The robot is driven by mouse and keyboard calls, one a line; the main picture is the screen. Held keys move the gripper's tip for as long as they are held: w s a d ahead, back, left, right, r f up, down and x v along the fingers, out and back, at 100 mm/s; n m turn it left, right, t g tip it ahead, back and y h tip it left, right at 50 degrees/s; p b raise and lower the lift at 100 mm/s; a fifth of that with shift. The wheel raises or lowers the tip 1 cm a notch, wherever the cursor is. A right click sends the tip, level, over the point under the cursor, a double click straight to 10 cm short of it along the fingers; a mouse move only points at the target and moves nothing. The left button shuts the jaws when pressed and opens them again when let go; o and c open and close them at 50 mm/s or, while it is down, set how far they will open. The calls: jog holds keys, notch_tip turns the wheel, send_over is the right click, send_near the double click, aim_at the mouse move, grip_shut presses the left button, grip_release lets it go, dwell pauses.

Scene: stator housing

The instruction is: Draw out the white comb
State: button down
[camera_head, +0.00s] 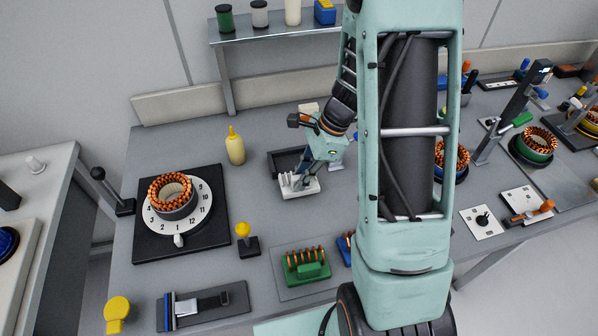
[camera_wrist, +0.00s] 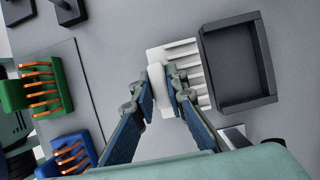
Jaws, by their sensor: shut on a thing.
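The white comb (camera_head: 300,188) is a pale block with a row of parallel teeth. It is on or just above the grey bench in front of a black tray; I cannot tell if it touches the bench. In the wrist view the comb (camera_wrist: 183,56) shows its teeth pointing right towards the tray, with a rounded white grip on its left side. My gripper (camera_wrist: 161,75) is shut on that grip, one finger on each side. In the head view my gripper (camera_head: 303,181) is over the comb and hides part of it.
The black tray (camera_wrist: 207,75) is open and empty, close beside the comb. A green comb (camera_head: 307,271) with copper pins and a blue one (camera_wrist: 72,152) stand nearby. A copper-wound stator (camera_head: 172,195) sits on a numbered dial. A yellow bottle (camera_head: 235,148) stands behind left.

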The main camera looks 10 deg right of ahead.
jog(key=shift+s+b, duration=0.45)
jog(key=shift+s, duration=2.75)
